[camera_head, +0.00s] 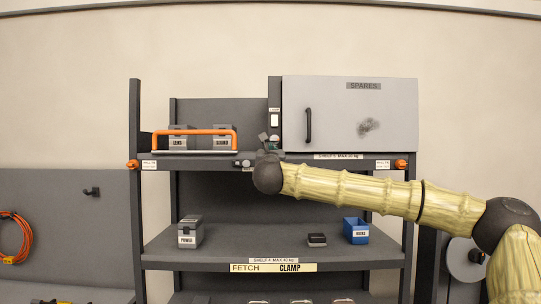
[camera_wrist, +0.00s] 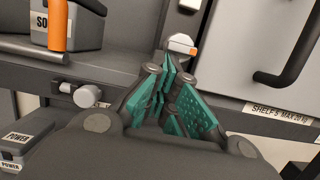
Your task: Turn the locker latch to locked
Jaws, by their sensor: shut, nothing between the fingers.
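The locker (camera_head: 340,115) is a grey cabinet marked SPARES at the top right of the shelf unit, with its door closed. Its black bar handle (camera_head: 308,125) also shows in the wrist view (camera_wrist: 285,70). A small white piece with an orange mark (camera_wrist: 182,44), apparently the latch, sits on the dark strip left of the door; its exact turn is hard to read. My gripper (camera_wrist: 170,64) is shut and empty, its teal fingertips just below and in front of that piece. Contact cannot be told. In the head view my gripper (camera_head: 265,140) partly hides this spot.
A white plate (camera_head: 274,119) is higher on the strip. Left stand grey boxes (camera_head: 178,143) behind an orange rail (camera_head: 195,132). A round knob (camera_wrist: 87,96) projects from the shelf edge. Below are a POWER box (camera_head: 190,232), a black block (camera_head: 317,240) and a blue bin (camera_head: 356,231).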

